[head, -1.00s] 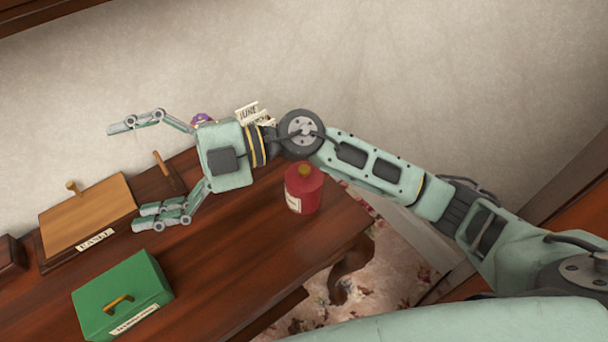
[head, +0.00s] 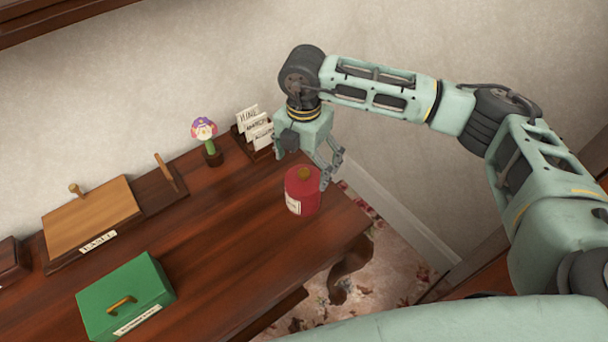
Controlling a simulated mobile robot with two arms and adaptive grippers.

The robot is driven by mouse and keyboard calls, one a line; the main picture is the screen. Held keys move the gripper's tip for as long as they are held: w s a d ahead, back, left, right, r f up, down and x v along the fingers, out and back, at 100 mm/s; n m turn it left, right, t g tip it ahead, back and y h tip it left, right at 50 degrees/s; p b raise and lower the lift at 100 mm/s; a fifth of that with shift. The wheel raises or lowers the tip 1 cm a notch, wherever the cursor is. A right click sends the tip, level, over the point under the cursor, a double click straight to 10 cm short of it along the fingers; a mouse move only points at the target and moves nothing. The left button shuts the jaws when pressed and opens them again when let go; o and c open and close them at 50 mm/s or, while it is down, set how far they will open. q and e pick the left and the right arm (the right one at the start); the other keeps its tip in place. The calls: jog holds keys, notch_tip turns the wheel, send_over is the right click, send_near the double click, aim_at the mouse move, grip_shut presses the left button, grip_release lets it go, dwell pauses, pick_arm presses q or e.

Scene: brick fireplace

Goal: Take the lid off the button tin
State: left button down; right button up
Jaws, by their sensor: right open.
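A red round tin (head: 303,198) with a pale label and a small brass knob on its lid stands upright near the right end of the wooden table; its lid is on. The label is too small to read, so I cannot confirm it is the button tin. My right gripper (head: 304,166) points down just above and behind the tin, fingers apart and empty. One finger hangs by the tin's right side; I cannot tell whether it touches. My left gripper is out of view.
A green box (head: 125,290) with a brass handle stands on the table (head: 222,240) front left. A wooden lidded box (head: 92,212) stands behind it. The table's right edge is close to the tin.

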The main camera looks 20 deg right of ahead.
aim_at(303, 171)
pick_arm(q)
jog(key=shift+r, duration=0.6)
pick_arm(e)
jog(key=shift+a+f, duration=0.15)
jog(key=shift+f, duration=1.45)
jog(key=shift+c, duration=0.2)
jog(key=c, duration=1)
jog(key=shift+r, duration=0.1)
